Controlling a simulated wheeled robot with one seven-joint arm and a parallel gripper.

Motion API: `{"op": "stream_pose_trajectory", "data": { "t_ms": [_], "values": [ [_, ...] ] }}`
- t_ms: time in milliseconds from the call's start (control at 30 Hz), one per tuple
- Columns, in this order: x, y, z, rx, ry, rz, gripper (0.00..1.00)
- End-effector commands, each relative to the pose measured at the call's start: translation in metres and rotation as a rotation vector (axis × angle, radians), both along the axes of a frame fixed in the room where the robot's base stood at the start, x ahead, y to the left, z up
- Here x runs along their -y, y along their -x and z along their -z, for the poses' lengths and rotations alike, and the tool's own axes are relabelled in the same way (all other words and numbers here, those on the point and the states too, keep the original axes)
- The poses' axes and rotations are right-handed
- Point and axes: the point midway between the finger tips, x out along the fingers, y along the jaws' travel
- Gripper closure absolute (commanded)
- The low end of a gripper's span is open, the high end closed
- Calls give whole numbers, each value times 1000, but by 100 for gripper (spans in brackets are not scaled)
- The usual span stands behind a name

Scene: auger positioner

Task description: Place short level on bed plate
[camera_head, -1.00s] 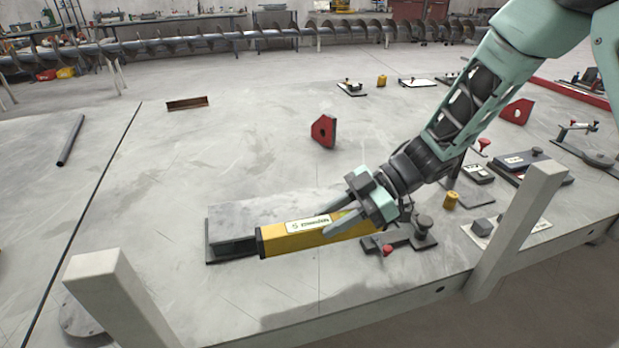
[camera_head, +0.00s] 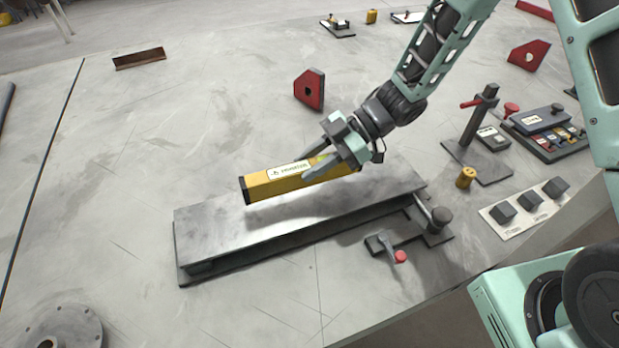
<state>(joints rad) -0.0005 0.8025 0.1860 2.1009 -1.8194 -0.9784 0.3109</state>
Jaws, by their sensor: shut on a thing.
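The short level is a yellow bar (camera_head: 272,181) with a white label and a dark end cap. My gripper (camera_head: 312,170) is shut on it near its right part, with the fingers across its sides. The long grey steel piece, which looks like the bed plate (camera_head: 225,236), lies below on the large table and has a flat, bare top. The level is over the back part of this top, roughly along its length. It seems to be a little above the plate; I cannot tell the exact gap. The level's right end is partly hidden by my gripper.
A clamp with a dark knob (camera_head: 440,217) and a red-tipped lever (camera_head: 399,256) stand at the plate's right end. A yellow cylinder (camera_head: 466,178), a dark post stand (camera_head: 480,120) and a block board (camera_head: 530,205) are further right. A red magnet block (camera_head: 309,90) stands behind.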

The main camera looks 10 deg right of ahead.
Motion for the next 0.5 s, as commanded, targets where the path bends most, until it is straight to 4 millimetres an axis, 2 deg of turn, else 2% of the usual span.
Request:
{"op": "stream_pose_trajectory", "data": {
  "t_ms": [333,500],
  "values": [
    [0,0,42,-2,-2,1,99],
    [0,0,50,2,0,0,99]
  ]
}}
